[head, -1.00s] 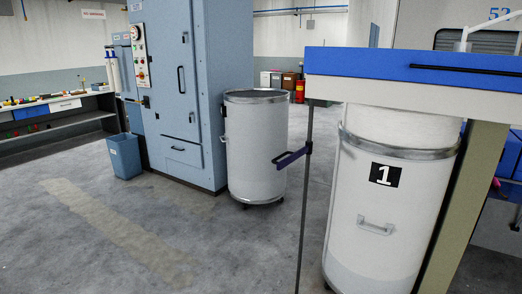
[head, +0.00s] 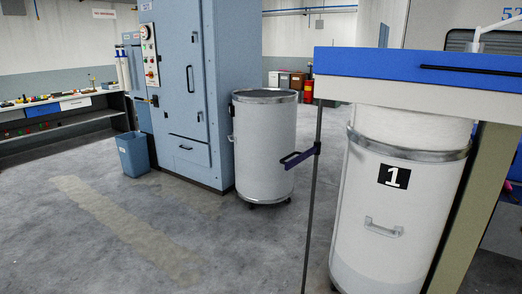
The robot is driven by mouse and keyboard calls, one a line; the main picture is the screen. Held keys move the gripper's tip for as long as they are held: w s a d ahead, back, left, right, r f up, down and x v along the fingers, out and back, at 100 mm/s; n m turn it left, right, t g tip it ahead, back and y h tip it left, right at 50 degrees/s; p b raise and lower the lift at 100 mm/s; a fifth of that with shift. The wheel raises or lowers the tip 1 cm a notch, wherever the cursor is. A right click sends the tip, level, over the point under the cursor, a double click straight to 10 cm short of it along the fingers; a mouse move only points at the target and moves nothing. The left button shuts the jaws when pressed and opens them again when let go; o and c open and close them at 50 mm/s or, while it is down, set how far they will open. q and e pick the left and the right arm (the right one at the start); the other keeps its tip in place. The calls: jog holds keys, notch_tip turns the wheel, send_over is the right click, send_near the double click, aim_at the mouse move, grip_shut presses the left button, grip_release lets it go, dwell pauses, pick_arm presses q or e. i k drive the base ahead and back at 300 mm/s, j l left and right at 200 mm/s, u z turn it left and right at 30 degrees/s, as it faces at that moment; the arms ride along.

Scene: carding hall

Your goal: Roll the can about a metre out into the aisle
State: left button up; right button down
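A white can with the number 1 (head: 385,215) stands upright under a blue-edged machine head at the right. It has a metal band near its top and a small handle on its front; its lower edge is cut off by the frame. A second white can (head: 264,150) stands upright on dark castors beside the blue cabinet, with metal rims and a dark top. Which can the task means cannot be told from the picture. Neither of my grippers is in the head view.
A blue cabinet (head: 190,95) stands left of the second can, with a blue bin (head: 133,154) at its left. A thin post with a purple bracket (head: 300,157) stands between the cans. A workbench (head: 60,115) is at far left. The grey floor (head: 130,235) in front is clear.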

aim_at(402, 171)
jog(key=i+l, duration=0.35)
jog(key=l, duration=0.15)
jog(key=i+l, duration=0.3)
jog(key=l, duration=0.2)
jog(key=i+l, duration=0.35)
jog(key=l, duration=0.15)
jog(key=i+l, duration=0.35)
jog(key=l, duration=0.15)
jog(key=i+l, duration=0.35)
jog(key=l, duration=0.15)
jog(key=i+l, duration=0.3)
jog(key=l, duration=0.25)
